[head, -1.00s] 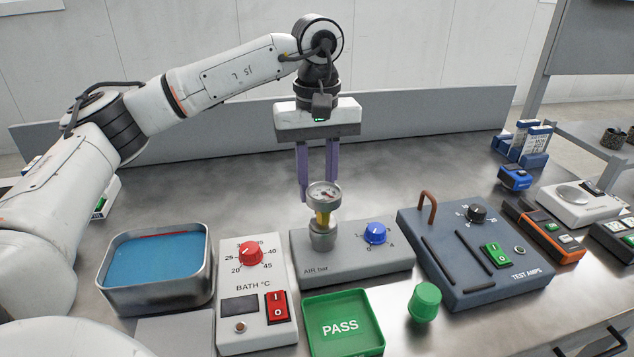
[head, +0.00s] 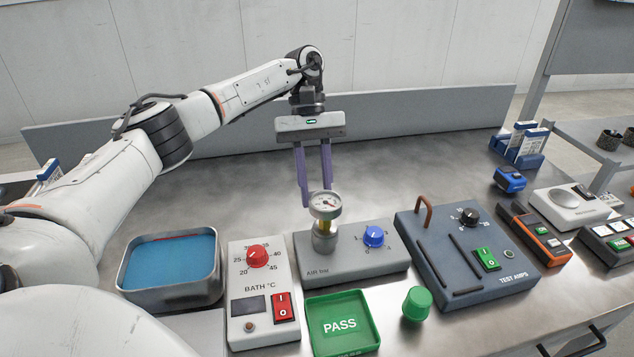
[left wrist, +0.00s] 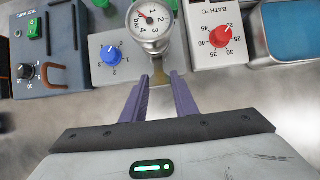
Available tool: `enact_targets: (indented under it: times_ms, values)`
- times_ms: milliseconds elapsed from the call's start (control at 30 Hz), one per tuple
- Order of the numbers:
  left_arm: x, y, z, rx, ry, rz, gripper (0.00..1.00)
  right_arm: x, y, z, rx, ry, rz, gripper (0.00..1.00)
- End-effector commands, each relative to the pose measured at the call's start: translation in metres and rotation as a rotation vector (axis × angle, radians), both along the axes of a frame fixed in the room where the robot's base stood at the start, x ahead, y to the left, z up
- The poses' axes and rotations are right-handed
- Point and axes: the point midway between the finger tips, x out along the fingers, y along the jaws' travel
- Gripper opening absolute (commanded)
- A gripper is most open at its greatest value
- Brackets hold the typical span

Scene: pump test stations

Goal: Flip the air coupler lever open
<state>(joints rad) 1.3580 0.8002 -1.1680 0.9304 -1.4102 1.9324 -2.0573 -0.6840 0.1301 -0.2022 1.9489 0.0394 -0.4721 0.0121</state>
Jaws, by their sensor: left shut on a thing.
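The air station (head: 360,262) is a grey box marked AIR bar with a blue knob (head: 374,236). Its coupler (head: 323,243) is a grey upright cylinder with a brass part, under a round pressure gauge (head: 325,204). My left gripper (head: 317,198) reaches down just behind the gauge, its purple fingers partly hidden by it. The lever's exact angle is hidden. My right gripper is out of view.
The bath controller (head: 262,290) and a metal tub of blue liquid (head: 170,268) stand left. A green PASS tray (head: 372,346) and a green cap (head: 417,303) are in front. The TEST AMPS box (head: 470,260) stands right. The bench behind the gripper is clear.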

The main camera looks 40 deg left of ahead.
Motion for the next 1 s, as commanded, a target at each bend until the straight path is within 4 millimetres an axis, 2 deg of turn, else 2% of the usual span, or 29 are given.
enact_targets:
  times_ms: [400,967,1000]
  values:
    - [0.0038,0.004,-0.0045,-0.092,0.071,0.001,0.04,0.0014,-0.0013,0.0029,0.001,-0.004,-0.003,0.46]
    - [0.0044,0.0055,-0.0052,-0.104,0.079,0.001,0.04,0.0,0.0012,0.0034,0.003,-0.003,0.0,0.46]
    - [0.0044,0.0055,-0.0052,-0.104,0.079,0.001,0.3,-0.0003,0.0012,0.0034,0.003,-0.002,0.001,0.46]
